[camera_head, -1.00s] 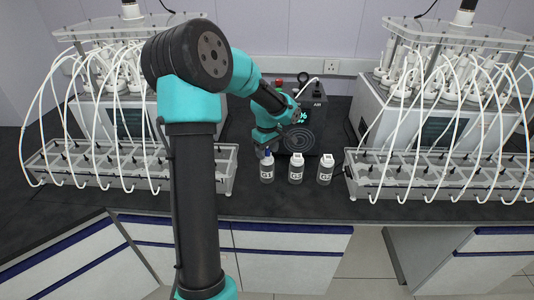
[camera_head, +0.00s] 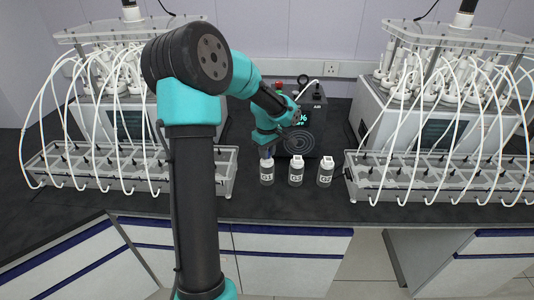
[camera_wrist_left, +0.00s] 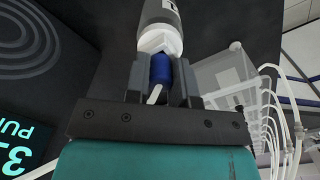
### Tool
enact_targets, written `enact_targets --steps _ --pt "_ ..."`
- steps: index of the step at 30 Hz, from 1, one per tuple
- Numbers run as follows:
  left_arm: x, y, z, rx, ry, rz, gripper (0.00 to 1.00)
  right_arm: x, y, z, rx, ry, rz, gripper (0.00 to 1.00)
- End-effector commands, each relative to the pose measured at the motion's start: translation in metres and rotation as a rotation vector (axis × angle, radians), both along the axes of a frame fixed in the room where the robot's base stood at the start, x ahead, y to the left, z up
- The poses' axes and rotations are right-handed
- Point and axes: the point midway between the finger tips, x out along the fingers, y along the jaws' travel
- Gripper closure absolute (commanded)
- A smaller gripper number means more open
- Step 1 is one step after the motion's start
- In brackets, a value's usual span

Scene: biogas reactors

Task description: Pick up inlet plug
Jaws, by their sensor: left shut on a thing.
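My left gripper (camera_wrist_left: 162,80) is shut on the blue inlet plug (camera_wrist_left: 161,70) in the left wrist view; the plug sits between its dark fingers. A short white piece sticks out of the plug's near end. The plug's far end meets the white cap of a bottle (camera_wrist_left: 160,28), and I see no clear gap there. In the head view this bottle, G1 (camera_head: 267,174), is the leftmost of three on the dark bench. My left gripper (camera_head: 267,152) is small there, at the bottle's top, and mostly hidden by its own wrist. My right gripper is not shown.
Bottles G2 (camera_head: 296,173) and G3 (camera_head: 325,174) stand just right of G1. A black device (camera_head: 310,115) with a round top is behind them. Clear racks with white tubes stand left (camera_head: 225,185) and right (camera_head: 365,188). The bench front is clear.

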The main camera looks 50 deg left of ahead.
Motion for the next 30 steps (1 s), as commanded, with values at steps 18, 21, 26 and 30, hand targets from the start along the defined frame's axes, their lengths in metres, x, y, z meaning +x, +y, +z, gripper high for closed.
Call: enact_targets --steps 18,21,26,30 --pt "-0.017 -0.022 0.037 0.000 0.000 -0.002 1.00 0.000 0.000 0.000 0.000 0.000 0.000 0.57" --pt "-0.028 -0.036 0.038 0.000 -0.001 -0.004 1.00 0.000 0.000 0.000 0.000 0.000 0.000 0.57" --pt "-0.052 -0.066 0.042 0.000 -0.001 -0.005 1.00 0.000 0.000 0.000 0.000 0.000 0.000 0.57" --pt "-0.073 -0.093 0.045 0.000 -0.002 -0.005 1.00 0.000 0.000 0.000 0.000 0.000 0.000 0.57"
